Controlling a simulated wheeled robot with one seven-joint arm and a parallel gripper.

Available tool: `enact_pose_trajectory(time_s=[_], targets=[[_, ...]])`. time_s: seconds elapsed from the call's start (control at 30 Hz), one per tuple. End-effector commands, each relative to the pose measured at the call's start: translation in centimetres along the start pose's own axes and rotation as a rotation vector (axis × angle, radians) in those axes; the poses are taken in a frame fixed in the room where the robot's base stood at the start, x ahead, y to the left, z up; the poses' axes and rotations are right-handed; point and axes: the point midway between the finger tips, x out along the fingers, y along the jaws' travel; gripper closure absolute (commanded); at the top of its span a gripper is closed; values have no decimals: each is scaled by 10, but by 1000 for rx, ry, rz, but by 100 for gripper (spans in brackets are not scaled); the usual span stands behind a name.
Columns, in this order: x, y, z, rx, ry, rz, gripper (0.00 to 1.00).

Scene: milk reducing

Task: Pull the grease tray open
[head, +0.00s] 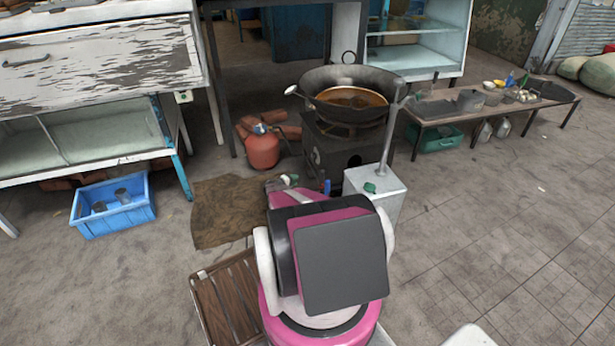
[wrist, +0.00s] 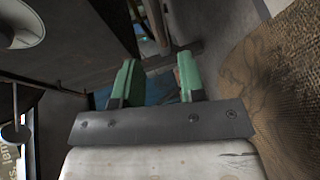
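My gripper (wrist: 160,78) has two green fingertips, which stand apart in the wrist view with a clear gap and nothing visibly held between them. A dim blue patch and a dark bar lie beyond the fingers, too dark to name. I cannot clearly pick out the grease tray in either view. The dark square stove (head: 318,150) carries a wok (head: 345,79) of brown liquid in the head view. My arm hides the floor and lower area in front of it. In the wrist view a large dark surface fills the upper left, beside the fingers.
A grey metal box (head: 384,200) with an upright post stands right of the stove. A red gas cylinder (head: 262,152) stands to its left. A brown mat (head: 218,215) lies on the floor at left, near a slatted wooden piece (head: 228,300). Open paving lies right.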

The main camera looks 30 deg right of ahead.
Motion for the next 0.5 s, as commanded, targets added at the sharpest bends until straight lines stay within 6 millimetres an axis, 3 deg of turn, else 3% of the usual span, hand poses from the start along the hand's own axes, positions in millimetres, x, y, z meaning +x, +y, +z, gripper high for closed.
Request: enact_pose_trajectory(time_s=[0.27,0.5], targets=[[20,0,0,0,2,4,63],[58,0,-1,0,1,3,63]])
